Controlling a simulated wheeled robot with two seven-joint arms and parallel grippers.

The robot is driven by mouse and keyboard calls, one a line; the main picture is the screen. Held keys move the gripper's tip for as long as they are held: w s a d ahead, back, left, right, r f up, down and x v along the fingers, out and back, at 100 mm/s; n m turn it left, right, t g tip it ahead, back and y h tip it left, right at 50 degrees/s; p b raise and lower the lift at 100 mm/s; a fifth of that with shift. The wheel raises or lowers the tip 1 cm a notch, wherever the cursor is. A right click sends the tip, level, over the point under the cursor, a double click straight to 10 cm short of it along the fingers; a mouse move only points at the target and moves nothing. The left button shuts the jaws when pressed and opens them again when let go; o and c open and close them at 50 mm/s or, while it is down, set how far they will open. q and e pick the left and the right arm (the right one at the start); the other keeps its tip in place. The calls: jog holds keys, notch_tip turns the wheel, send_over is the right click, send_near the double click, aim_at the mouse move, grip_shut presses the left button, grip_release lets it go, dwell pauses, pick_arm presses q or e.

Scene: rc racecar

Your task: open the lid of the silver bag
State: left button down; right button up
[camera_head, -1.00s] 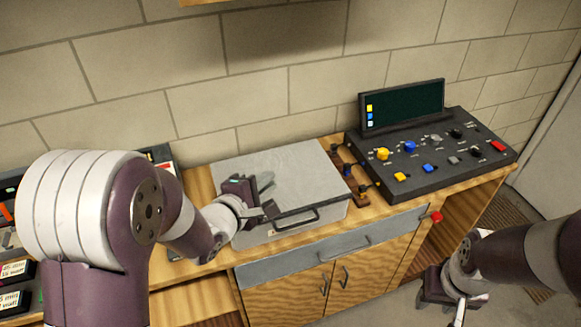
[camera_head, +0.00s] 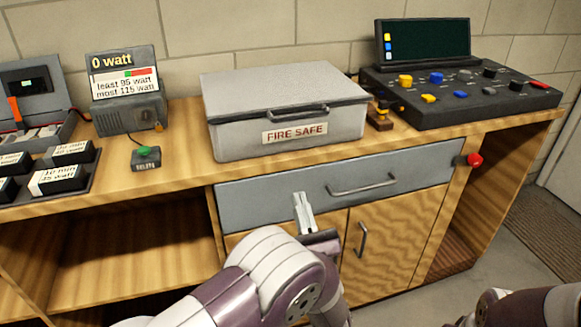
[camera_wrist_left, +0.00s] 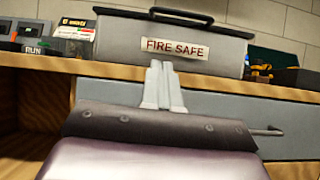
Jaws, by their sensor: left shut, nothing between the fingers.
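The silver bag is a grey box (camera_head: 235,138) labelled "FIRE SAFE", standing on the wooden counter. Its lid (camera_head: 285,85) lies closed on top, with a dark handle (camera_head: 299,112) at the front edge. The box also shows in the left wrist view (camera_wrist_left: 120,45), with its handle (camera_wrist_left: 200,20) at the top. My left gripper (camera_head: 300,197) is shut and empty, in front of the grey drawer, below and apart from the box. Its fingers (camera_wrist_left: 160,68) point up toward the label in the left wrist view. My right arm shows at the lower right; its fingers are out of view.
A control console (camera_head: 455,95) with knobs and a screen stands right of the box. A watt meter (camera_head: 128,95), a green button (camera_head: 146,156) and a tray of dark blocks stand left. The drawer handle (camera_head: 362,186) juts out near my left gripper.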

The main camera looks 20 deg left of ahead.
pick_arm(q)
jog(key=shift+s+d+r+p+x, duration=0.15)
jog(key=shift+s+r+p+x, duration=0.2)
jog(key=shift+x, duration=1.85)
jog(key=shift+s+d+r+p+x, duration=0.15)
jog(key=shift+r+x, duration=0.3)
jog(key=shift+x, duration=1.7)
jog(key=shift+s+d+r+p+x, duration=0.1)
jog(key=shift+s+r+p+x, duration=0.2)
jog(key=shift+x, duration=1.9)
jog(key=shift+w+r, duration=0.1)
jog(key=shift+r, duration=0.1)
